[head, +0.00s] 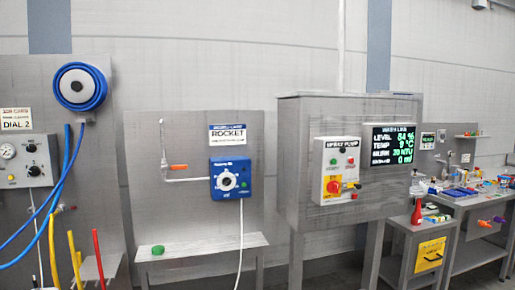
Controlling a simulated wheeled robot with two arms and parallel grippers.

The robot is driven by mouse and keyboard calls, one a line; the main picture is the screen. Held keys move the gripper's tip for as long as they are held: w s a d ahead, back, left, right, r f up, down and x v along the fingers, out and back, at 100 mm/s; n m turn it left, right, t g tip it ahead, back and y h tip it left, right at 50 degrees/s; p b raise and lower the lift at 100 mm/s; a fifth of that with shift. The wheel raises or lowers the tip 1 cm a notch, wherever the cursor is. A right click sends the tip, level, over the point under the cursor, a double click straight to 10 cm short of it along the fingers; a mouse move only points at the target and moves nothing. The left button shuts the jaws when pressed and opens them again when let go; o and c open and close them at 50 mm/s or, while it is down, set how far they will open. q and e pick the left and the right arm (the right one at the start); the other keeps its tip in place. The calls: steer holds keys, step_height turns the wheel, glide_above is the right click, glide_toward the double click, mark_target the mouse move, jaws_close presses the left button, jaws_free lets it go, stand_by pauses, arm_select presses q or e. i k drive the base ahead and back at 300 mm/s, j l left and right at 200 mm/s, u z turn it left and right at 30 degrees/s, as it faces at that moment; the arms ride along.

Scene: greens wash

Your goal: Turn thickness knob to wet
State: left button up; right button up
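No knob in the head view carries a label that I can read as thickness or wet. A grey control box (27,161) at the left, under a "DIAL 2" sign, has black knobs, one upper (31,148) and one lower (34,170). Neither of my grippers is in view.
A hose reel (80,87) with blue hoses hangs at the left. A low shelf (200,245) holds a green object (158,249). A grey cabinet (300,130) with a display (393,146) stands on legs. A cluttered bench (470,197) is at the right.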

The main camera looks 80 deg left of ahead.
mark_target(31, 147)
steer(key=u, duration=4.35)
steer(key=i+j, duration=0.2)
steer(key=i, duration=0.2)
steer(key=i+j+z, duration=0.1)
steer(key=i, duration=0.35)
steer(key=i+j, duration=0.25)
steer(key=i, duration=0.15)
steer(key=z, duration=0.05)
